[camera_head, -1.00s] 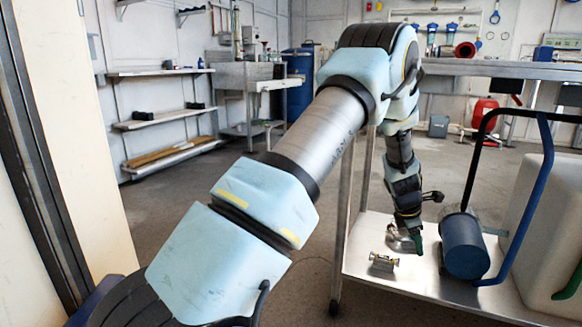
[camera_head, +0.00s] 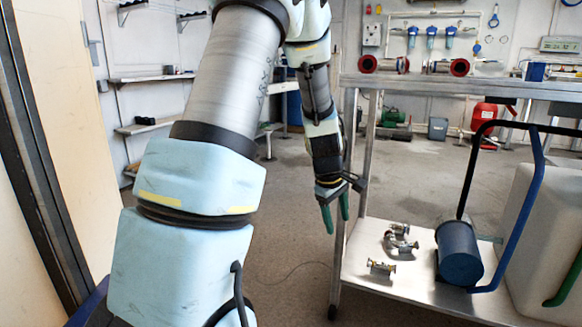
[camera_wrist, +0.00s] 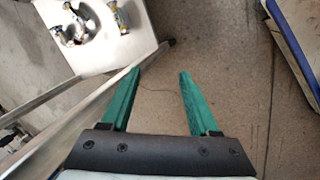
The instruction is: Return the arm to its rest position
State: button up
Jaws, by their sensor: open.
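My gripper (camera_head: 335,212) hangs pointing down in the head view, just left of the metal cart's near left post. Its green fingers are apart with nothing between them. In the wrist view my gripper (camera_wrist: 153,95) is open over the bare grey floor. My arm rises at the left of the head view and bends down at the elbow, which is cut off at the top edge.
The metal cart (camera_head: 357,262) has small metal fittings (camera_head: 400,240) and a blue cylinder (camera_head: 460,255) on its lower shelf. Red-flanged pipe pieces (camera_head: 385,65) lie on its top. A cart leg (camera_wrist: 100,105) runs close by the gripper. A cream panel stands at left.

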jog(key=s+a+r+m+y+p, duration=0.15)
jog(key=s+a+r+m, duration=0.25)
jog(key=s+a, duration=0.4)
jog(key=s+a+r+m+y+p, duration=0.1)
jog(key=s+a+r+m+p, duration=0.1)
jog(key=s+a+r+m, duration=0.65)
notch_tip(320, 180, up, 33)
jog(key=w+a+n+p, duration=0.2)
jog(key=n+p, duration=0.1)
jog(key=p, duration=3.4)
jog(key=shift+r, duration=0.15)
